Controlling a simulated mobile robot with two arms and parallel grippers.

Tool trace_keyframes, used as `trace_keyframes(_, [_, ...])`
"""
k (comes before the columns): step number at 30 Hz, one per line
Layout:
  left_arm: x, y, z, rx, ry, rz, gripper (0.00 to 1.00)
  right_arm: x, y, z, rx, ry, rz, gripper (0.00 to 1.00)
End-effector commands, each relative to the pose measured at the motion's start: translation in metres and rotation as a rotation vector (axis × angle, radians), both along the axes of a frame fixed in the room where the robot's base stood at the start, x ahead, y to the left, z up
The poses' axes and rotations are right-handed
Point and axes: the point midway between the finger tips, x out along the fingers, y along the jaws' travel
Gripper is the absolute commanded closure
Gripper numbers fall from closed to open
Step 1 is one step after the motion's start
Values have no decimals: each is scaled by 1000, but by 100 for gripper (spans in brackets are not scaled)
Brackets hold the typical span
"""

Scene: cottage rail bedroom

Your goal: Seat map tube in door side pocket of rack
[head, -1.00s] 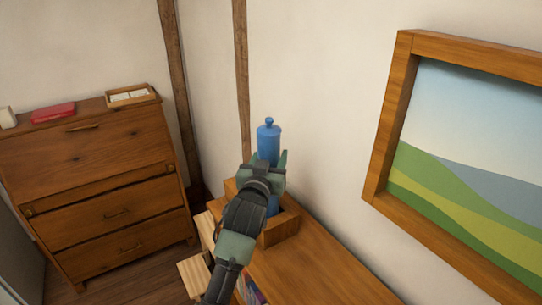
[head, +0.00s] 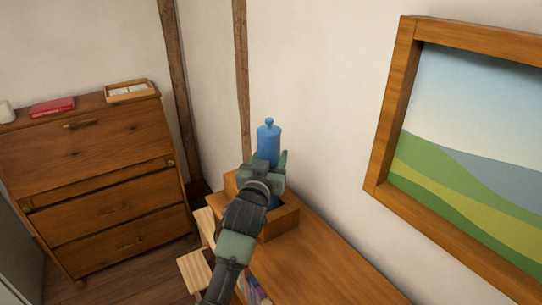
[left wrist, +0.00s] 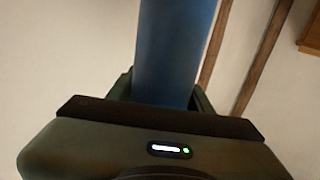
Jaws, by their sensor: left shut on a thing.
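The map tube (head: 268,143) is a blue upright cylinder with a knobbed cap. My left gripper (head: 266,168) is shut on it, and the tube's cap end rises above the fingers. In the left wrist view the blue tube (left wrist: 172,55) stands between the two fingers (left wrist: 160,92). The wooden rack (head: 283,222) is an open box on a wooden top against the wall. The tube's lower part shows blue beside the wrist, within the rack's outline; its bottom end is hidden, so I cannot tell whether it rests on the floor of a pocket. My right gripper is not in view.
The wooden surface (head: 310,265) in front of the rack is clear. A framed landscape picture (head: 470,150) hangs on the right wall. Light wooden steps (head: 196,268) stand left of the rack. A dresser (head: 100,180) with a red book (head: 52,107) and a tray (head: 128,92) is at left.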

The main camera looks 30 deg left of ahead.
Motion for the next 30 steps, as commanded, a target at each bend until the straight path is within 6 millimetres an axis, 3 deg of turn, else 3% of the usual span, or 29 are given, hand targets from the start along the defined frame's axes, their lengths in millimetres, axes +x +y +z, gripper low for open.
trace_keyframes(30, [0,0,-26,0,-2,0,100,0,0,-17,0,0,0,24])
